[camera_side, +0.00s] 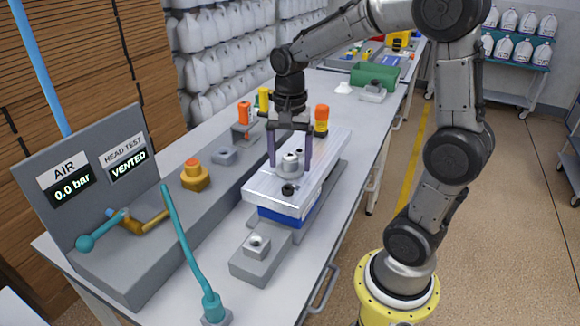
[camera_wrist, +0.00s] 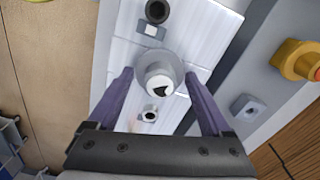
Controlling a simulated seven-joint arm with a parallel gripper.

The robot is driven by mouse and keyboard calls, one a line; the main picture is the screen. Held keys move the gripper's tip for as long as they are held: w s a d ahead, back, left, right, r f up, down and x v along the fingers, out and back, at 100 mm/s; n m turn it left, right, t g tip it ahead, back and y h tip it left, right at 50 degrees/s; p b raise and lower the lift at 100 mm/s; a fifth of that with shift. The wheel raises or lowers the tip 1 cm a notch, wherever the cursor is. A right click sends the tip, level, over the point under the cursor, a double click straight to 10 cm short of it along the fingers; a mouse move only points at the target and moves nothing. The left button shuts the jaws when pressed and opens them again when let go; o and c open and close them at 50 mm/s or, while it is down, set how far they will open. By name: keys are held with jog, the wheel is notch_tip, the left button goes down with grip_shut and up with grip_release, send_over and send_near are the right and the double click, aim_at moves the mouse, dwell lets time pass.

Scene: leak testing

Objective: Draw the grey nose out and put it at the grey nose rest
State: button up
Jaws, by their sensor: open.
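The grey nose (camera_side: 290,163) stands upright in the top of a silver block (camera_side: 262,190). In the wrist view the grey nose (camera_wrist: 158,72) shows from above, with a dark mark in its pale round top. My gripper (camera_side: 290,168) points down with one finger on each side of the nose. In the wrist view my gripper (camera_wrist: 159,75) is open, with gaps visible between the fingers and the nose. A grey block with a raised square socket (camera_side: 257,246) stands in front of the silver block, and a smaller grey block (camera_side: 224,155) sits to its left. I cannot tell which is the grey nose rest.
A dark port (camera_side: 288,189) sits near the silver block's front end. A yellow fitting (camera_side: 195,175), a teal-handled valve (camera_side: 86,242) and a panel reading 0.0 bar and VENTED (camera_side: 128,170) are left.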

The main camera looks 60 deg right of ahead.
aim_at(292, 159)
jog(key=c, duration=1)
jog(key=shift+o, duration=0.2)
jog(key=shift+r, duration=0.15)
jog(key=shift+r, duration=0.2)
jog(key=r, duration=0.3)
jog(key=shift+s+a+r, duration=0.1)
jog(key=shift+s+r, duration=0.1)
jog(key=shift+s, duration=0.1)
jog(key=s+a+r, duration=0.4)
jog(key=s+r, duration=0.5)
jog(key=s, duration=0.4)
